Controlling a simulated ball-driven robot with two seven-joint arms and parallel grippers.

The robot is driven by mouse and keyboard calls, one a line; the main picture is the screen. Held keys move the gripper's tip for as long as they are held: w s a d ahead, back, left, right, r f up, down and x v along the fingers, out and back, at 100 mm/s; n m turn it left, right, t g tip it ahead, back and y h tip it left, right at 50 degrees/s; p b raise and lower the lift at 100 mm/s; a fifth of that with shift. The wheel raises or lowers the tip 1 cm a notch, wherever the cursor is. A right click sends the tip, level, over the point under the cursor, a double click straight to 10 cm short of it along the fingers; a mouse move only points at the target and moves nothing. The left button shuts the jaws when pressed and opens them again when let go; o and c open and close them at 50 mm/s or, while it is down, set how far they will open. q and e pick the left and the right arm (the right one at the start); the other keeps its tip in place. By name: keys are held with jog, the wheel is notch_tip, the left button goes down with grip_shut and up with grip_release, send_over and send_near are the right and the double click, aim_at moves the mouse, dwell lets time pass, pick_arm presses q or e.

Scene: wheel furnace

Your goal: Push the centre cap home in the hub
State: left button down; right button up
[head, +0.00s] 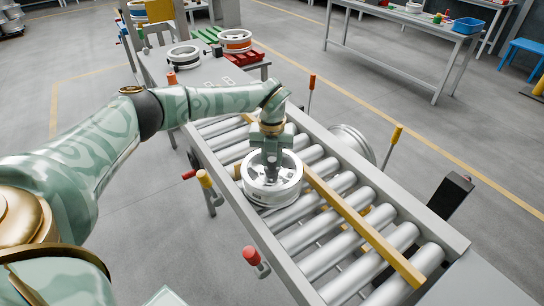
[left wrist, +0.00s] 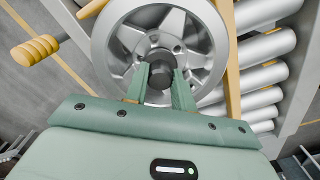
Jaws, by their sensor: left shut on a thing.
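A silver spoked wheel (head: 257,192) lies flat on the roller conveyor, against a yellow rail. In the left wrist view the wheel (left wrist: 113,45) fills the upper middle, with spokes and round holes near its centre. My left gripper (head: 271,172) points straight down over the wheel's middle. In the left wrist view its two green fingers (left wrist: 161,86) are shut on a dark round centre cap (left wrist: 160,78). The cap is at the hub (left wrist: 154,42) and covers its middle. I cannot tell whether it touches or sits in the hub. My right gripper is not in view.
The yellow rail (head: 365,228) runs along the rollers (head: 331,257). Coloured handles, including a red one (head: 251,256) and a yellow one (head: 397,133), stand beside the conveyor. Another wheel rim (head: 353,143) is behind it. Tables with wheels and trays stand further back.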

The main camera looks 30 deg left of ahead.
aim_at(272, 159)
pick_arm(q)
jog(key=shift+f, duration=0.45)
jog(key=shift+s+f, duration=0.1)
jog(key=shift+f, duration=0.4)
jog(key=c, duration=1.1)
grip_release()
jog(key=shift+c, duration=1.3)
jog(key=shift+r, duration=0.2)
notch_tip(272, 159, up, 7)
jog(key=p, duration=0.6)
jog(key=shift+f, duration=0.1)
